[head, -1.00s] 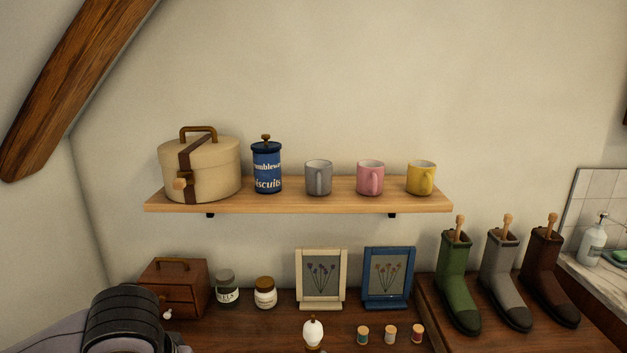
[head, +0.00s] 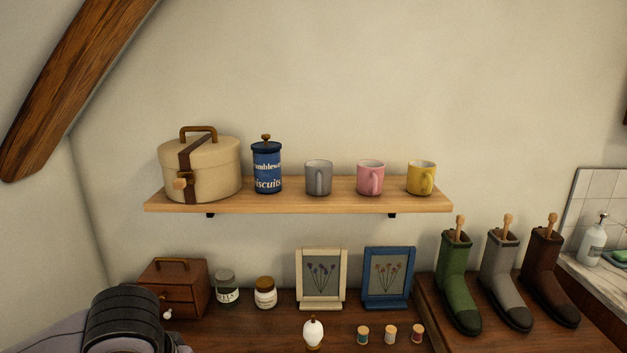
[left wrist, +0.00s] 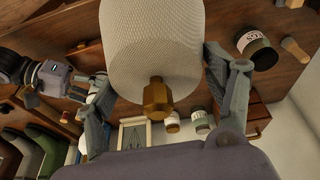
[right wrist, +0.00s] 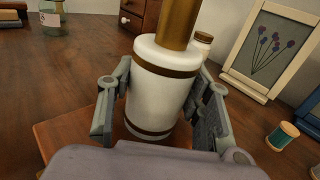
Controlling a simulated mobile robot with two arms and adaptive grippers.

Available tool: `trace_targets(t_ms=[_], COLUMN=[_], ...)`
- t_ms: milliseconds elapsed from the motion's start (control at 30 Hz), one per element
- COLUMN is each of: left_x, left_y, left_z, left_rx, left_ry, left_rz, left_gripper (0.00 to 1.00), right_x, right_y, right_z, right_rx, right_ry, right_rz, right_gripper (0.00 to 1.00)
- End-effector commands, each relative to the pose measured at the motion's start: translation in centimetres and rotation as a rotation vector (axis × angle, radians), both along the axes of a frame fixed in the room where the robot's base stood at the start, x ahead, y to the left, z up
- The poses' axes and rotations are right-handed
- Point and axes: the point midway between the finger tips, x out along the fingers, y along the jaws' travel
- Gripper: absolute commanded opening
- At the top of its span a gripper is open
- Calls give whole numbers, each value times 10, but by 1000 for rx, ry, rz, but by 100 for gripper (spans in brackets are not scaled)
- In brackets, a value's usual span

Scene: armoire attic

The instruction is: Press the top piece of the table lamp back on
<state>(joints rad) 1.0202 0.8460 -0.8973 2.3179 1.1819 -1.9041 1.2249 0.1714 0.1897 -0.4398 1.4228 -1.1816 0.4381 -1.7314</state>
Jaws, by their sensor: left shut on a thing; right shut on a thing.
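The lamp's top piece, a white textured shade (left wrist: 150,40) with a brass knob (left wrist: 157,98), fills the upper middle of the left wrist view. My left gripper (left wrist: 158,68) is shut on it, one finger on each side. The stem's upper end is out of the right wrist view, so I cannot tell how shade and stem meet. Neither gripper nor the lamp shows clearly in the head view.
A white bulb-shaped object (head: 313,332) and several thread spools (head: 390,334) stand near the front. Behind are picture frames (head: 321,278), jars (head: 265,292) and a small drawer box (head: 172,285). Boots (head: 456,275) stand right; a shelf (head: 300,196) hangs above.

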Motion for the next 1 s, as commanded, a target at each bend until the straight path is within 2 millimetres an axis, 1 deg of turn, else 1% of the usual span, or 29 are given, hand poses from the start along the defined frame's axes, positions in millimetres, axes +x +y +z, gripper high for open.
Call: trace_targets(t_ms=[333, 467, 567, 667, 700, 800, 900, 1000], left_x=[2, 18, 42, 71, 82, 107, 128, 144], left_y=[-1, -11, -27, -51, -61, -88, -114, -139], left_z=[1, 9, 23, 43, 53, 78, 104, 129], left_rx=[-1, -8, -16, -22, -24, -24, -18, -8], left_ry=[0, 0, 4, 7, 8, 6, 1, -6], left_rz=[-4, -42, -111, -208, -254, -364, -474, -574], left_gripper=[42, 42, 42, 42, 42, 42, 42, 42], right_x=[0, 0, 0, 0, 0, 0, 0, 0], right_y=[0, 0, 0, 0, 0, 0, 0, 0], right_z=[0, 0, 0, 0, 0, 0, 0, 0], right_rx=[-1, -1, -1, 0, 0, 0, -1, -1], right_ry=[1, 1, 1, 0, 0, 0, 1, 1], right_rz=[0, 0, 1, 1, 1, 1, 0, 0], right_gripper=[23, 23, 23, 23, 23, 23, 23, 23])
